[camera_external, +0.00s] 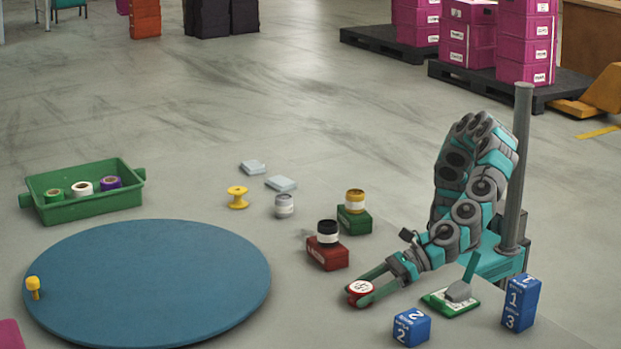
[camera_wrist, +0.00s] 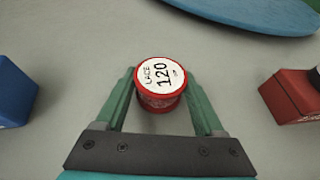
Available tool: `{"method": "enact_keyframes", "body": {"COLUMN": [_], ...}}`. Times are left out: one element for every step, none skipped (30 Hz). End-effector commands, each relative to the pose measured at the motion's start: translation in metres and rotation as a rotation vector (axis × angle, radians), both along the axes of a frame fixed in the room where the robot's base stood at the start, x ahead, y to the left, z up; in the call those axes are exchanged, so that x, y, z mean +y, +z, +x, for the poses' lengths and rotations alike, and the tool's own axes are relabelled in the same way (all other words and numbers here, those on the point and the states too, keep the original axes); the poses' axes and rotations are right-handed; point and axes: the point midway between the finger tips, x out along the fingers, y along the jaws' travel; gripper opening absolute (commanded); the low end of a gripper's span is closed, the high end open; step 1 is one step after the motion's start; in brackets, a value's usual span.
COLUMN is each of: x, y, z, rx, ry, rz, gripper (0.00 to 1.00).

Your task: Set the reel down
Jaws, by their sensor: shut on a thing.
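The reel (camera_external: 360,288) is small and red, with a white round label on top. In the wrist view the reel (camera_wrist: 161,82) reads "LACE 120". My gripper (camera_external: 362,292) is shut on it, with one green finger on each side; the gripper (camera_wrist: 161,98) also shows in the wrist view. The reel is upright and low, close to the grey floor. I cannot tell whether its underside touches the floor.
A red box (camera_external: 327,255) with a black-topped jar stands left of my gripper. A blue box (camera_external: 411,328) and a green-and-white card with a grey tool (camera_external: 452,299) lie right. A round blue mat (camera_external: 150,280), green tray (camera_external: 85,200) and yellow spool (camera_external: 237,197) are farther left.

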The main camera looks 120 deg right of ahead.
Motion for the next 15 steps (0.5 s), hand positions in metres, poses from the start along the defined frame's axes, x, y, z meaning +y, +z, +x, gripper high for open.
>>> {"method": "enact_keyframes", "body": {"x": [-0.0001, -0.0001, -0.0001, -0.0001, -0.0001, 0.0, 0.0, 0.0, 0.0, 0.0, 0.0, 0.0, 0.0, 0.0, 0.0001], "y": [-0.0007, -0.0006, -0.0005, -0.0005, -0.0005, -0.0004, -0.0004, -0.0004, -0.0004, -0.0004, -0.0004, -0.0003, -0.0003, -0.0003, -0.0001], "z": [0.0001, 0.0001, 0.0001, 0.0001, 0.0001, 0.0, 0.0, 0.0, 0.0, 0.0, 0.0, 0.0, 0.0, 0.0, 0.0], "rx": [0.0, 0.0, 0.0, 0.0, 0.0, 0.0, 0.0, 0.0, 0.0, 0.0, 0.0, 0.0, 0.0, 0.0, 0.0], "ry": [0.0, 0.0, 0.0, 0.0, 0.0, 0.0, 0.0, 0.0, 0.0, 0.0, 0.0, 0.0, 0.0, 0.0, 0.0], "rz": [0.0, 0.0, 0.0, 0.0, 0.0, 0.0, 0.0, 0.0, 0.0, -0.001, -0.001, 0.0, 0.0, -0.001, -0.001], "gripper": [0.73, 0.76, 0.8, 0.84, 0.87, 0.92, 0.95, 0.98, 1.0, 1.0, 1.0, 1.0, 1.0, 1.0, 1.0]}}
